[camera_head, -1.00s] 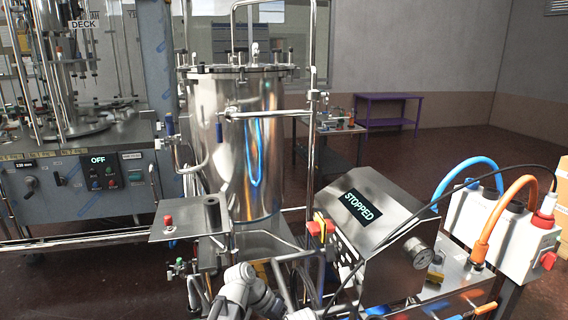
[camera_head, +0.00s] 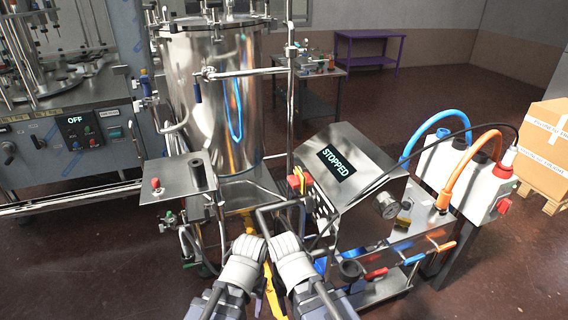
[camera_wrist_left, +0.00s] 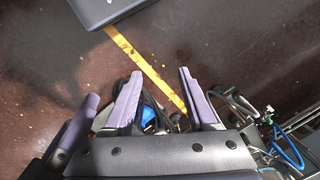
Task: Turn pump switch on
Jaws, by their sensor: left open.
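The pump's metal control box (camera_head: 355,165) stands right of the tank and its display reads STOPPED (camera_head: 336,162). A red and yellow switch (camera_head: 299,181) is on its left side; I cannot make out its position. In the head view my two grey arms reach up from the bottom centre, below and left of the box. The fingertips are hard to make out there. My right gripper's opening cannot be told.
A steel tank (camera_head: 215,95) stands behind a small metal shelf (camera_head: 175,183) with a red button. A cardboard box (camera_head: 545,140) sits far right. Floor is clear front left.

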